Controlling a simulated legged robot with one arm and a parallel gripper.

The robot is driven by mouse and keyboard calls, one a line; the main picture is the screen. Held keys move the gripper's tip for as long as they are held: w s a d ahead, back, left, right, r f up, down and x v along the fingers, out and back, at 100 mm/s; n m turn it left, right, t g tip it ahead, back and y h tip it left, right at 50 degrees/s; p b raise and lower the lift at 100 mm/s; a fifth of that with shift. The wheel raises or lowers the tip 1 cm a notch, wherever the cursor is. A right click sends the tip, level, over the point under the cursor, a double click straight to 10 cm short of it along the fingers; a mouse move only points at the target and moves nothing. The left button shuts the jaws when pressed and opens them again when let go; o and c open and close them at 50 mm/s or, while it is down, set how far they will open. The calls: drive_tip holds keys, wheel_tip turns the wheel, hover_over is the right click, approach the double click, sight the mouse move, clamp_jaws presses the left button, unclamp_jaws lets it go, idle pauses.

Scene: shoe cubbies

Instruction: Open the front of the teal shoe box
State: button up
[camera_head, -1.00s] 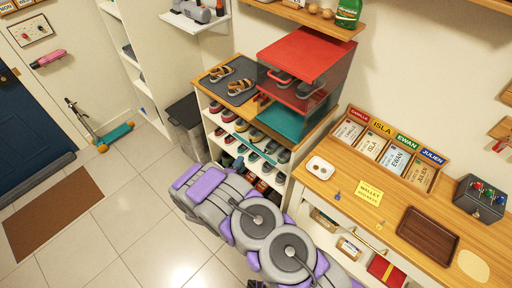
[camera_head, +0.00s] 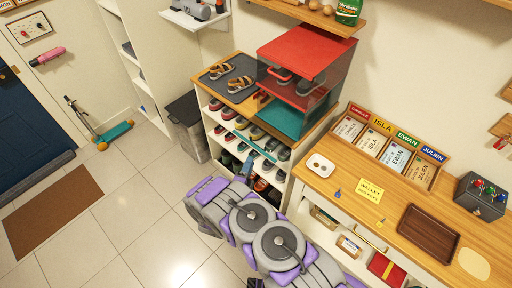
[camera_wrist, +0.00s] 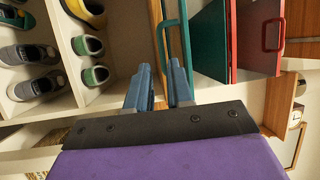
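The teal shoe box (camera_head: 290,118) is lowest in a stack on the wooden top of the shoe cubby, under the red boxes (camera_head: 306,52). In the wrist view its teal panel (camera_wrist: 209,45) is upper right of centre, with a looped teal handle (camera_wrist: 186,45) along its left side. My gripper (camera_wrist: 159,86) is open, its two blue-grey fingers apart with nothing clearly held between them. The fingertips are close to the near end of the handle; I cannot tell whether they touch it. In the head view the gripper is small, in front of the cubby shelves.
Shoes (camera_wrist: 93,75) fill the cubby shelves just left of the fingers in the wrist view. A red box handle (camera_wrist: 272,35) is to the right. Sandals on a grey mat (camera_head: 215,73) lie beside the stack. A wooden counter (camera_head: 385,205) is at right.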

sight(257, 146)
drive_tip(key=b+x, duration=0.1)
drive_tip(key=x, duration=0.8)
drive_tip(key=shift+w+r, duration=0.1)
drive_tip(key=shift+w, duration=0.25)
drive_tip(key=shift+d, duration=0.1)
clamp_jaws()
